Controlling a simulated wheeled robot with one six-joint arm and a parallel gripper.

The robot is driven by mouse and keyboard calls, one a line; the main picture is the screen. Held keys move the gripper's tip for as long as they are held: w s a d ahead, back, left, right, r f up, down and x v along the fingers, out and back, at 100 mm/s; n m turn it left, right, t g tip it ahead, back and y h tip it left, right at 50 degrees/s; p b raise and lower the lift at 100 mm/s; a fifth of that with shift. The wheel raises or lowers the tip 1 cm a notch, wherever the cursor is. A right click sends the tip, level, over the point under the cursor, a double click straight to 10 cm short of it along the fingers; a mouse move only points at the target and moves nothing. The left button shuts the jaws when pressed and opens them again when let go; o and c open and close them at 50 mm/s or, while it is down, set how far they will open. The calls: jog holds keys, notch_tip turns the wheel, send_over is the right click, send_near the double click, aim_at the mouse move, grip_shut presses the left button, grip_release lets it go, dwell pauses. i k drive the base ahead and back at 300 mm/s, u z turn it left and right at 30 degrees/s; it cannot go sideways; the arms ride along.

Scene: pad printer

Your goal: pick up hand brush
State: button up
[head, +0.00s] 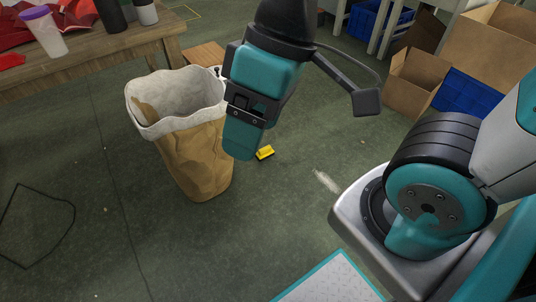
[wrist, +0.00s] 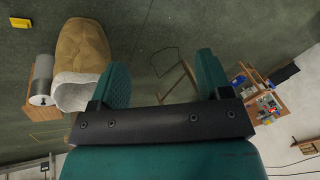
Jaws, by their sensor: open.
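A small yellow object (head: 265,152) lies on the floor to the right of the sack; it may be the hand brush, but it is too small to tell. It also shows at the top left of the wrist view (wrist: 20,23). My gripper (head: 240,145) hangs above the floor in front of the sack, beside the yellow object in the head view. In the wrist view my gripper (wrist: 162,75) has its two teal fingers apart with nothing held between them.
A brown sack with a rolled pale rim (head: 195,160) stands left of my gripper. A wooden table (head: 90,60) with items is at upper left. Cardboard boxes (head: 410,85) and a blue crate (head: 465,95) are at upper right. A pale patch (head: 326,181) marks otherwise open floor.

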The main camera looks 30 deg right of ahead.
aim_at(265, 152)
jog(key=z, duration=1.2)
jog(key=i, duration=1.15)
jog(key=u, duration=1.65)
